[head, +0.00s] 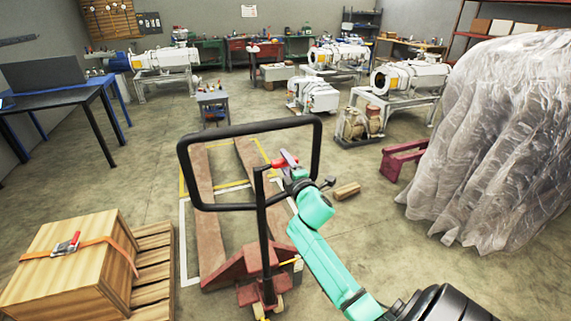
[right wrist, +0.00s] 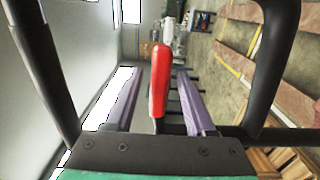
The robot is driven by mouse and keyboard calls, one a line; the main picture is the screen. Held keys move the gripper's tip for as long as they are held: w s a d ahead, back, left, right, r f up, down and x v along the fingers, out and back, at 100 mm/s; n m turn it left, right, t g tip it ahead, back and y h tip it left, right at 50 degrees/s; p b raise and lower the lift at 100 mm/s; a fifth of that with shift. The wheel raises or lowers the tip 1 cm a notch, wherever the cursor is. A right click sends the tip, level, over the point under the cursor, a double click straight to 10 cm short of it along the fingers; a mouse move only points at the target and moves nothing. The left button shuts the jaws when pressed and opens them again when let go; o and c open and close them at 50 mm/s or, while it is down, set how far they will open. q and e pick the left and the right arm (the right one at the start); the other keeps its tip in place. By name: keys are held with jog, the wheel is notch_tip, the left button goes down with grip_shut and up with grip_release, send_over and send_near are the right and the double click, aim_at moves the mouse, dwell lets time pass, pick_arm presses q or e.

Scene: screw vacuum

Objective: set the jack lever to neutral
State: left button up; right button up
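The pallet jack has a black loop handle (head: 184,172) on an upright black shaft, with a red base (head: 250,268) on the floor. Its small red lever (head: 274,165) sticks out near the top of the shaft, inside the loop. My right gripper (head: 287,158) is at the lever, on the right side of the shaft. In the right wrist view the red lever (right wrist: 158,90) stands between the two purple-grey fingers. A gap shows on both sides of it, so the gripper is open around the lever. My left gripper is not in view.
A wooden crate (head: 65,270) with an orange strap sits on a pallet (head: 150,262) at the lower left. A plastic-wrapped load (head: 495,140) stands at the right. A wood block (head: 346,191) lies on the floor. White pumps on stands fill the back.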

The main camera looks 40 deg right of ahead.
jog(key=shift+s+a+f, duration=0.1)
jog(key=shift+s+a, duration=0.05)
jog(key=shift+s, duration=0.3)
jog(key=b+v, duration=0.3)
jog(key=v, duration=1)
jog(key=shift+s+a, duration=0.15)
jog(key=shift+s, duration=0.15)
